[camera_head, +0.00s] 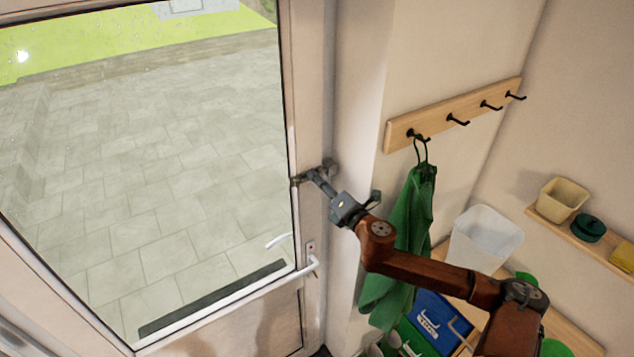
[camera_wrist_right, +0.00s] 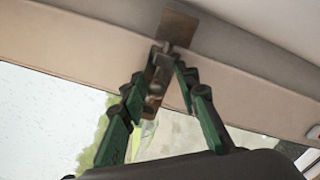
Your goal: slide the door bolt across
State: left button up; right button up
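The door bolt shows as a dark metal fitting (camera_head: 329,168) at the door's edge by the frame in the head view. In the right wrist view it is a brownish metal bar (camera_wrist_right: 153,88) with a plate (camera_wrist_right: 178,28) behind it. My right gripper (camera_head: 306,178) reaches the bolt from the right. In the wrist view its green-and-grey fingers (camera_wrist_right: 168,58) lean inward and their tips close around the small handle of the bolt. The exact contact is partly hidden by the tips. My left gripper is in neither view.
The glazed white door (camera_head: 300,110) has a lever handle (camera_head: 313,264) below the bolt. A hook rail (camera_head: 460,112) with a green cloth (camera_head: 412,215) is on the right wall. A clear bin (camera_head: 485,238) and a small shelf (camera_head: 606,243) stand farther right.

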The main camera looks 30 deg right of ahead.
jog(key=shift+s+a, duration=0.1)
jog(key=s+d, duration=0.1)
jog(key=s, duration=1)
jog(key=shift+s+d, duration=0.2)
jog(key=shift+s, duration=0.2)
dwell(0.3)
